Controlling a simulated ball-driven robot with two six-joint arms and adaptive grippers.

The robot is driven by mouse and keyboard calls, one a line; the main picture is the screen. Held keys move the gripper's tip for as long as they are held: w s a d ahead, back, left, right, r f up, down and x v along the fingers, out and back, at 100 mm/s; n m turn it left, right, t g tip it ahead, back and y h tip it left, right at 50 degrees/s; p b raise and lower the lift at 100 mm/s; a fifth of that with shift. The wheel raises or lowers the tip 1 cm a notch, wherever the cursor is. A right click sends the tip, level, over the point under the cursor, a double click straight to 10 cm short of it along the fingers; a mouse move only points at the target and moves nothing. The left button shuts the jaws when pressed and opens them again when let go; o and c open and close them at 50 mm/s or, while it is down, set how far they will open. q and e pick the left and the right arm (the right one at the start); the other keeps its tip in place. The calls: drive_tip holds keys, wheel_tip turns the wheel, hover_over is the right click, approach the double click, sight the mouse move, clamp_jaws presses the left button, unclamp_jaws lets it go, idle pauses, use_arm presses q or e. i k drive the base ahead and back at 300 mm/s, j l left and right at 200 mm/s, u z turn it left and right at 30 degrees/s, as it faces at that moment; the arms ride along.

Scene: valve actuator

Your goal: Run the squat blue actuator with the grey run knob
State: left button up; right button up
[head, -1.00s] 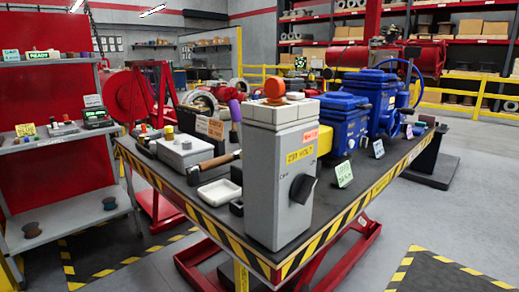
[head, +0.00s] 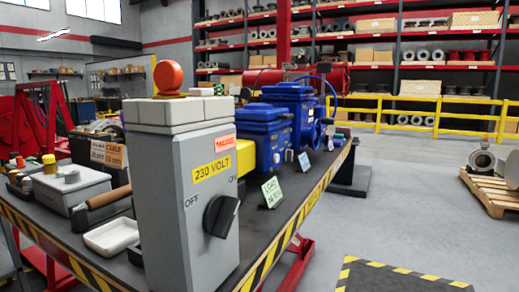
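Two blue actuators stand in a row on the workbench behind a grey cabinet. The nearer blue actuator (head: 264,132) is boxy and partly hidden by the cabinet and a yellow block. The farther blue actuator (head: 292,98) stands behind it, with a blue handwheel beside it. A small pale grey knob (head: 288,156) shows on the nearer one's right side. The grey cabinet (head: 180,205) carries a "230 VOLT" label, an orange dome on top and a black rotary switch (head: 221,215) between OFF and ON marks. Neither of my grippers is in view.
The striped workbench edge (head: 285,240) runs along the front and right. A green card (head: 271,191) stands beside the cabinet, and a white tray (head: 111,236) lies to its left. Open floor lies right of the bench, with a wooden pallet (head: 492,190) beyond.

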sight(288, 155)
drive_tip(key=i+l+u, duration=0.15)
drive_tip(key=u, duration=0.2)
drive_tip(key=i+l+u, duration=0.1)
drive_tip(key=u, duration=0.25)
drive_tip(key=i+l+u, duration=0.1)
drive_tip(key=l+u, duration=0.2)
drive_tip(key=j, duration=0.05)
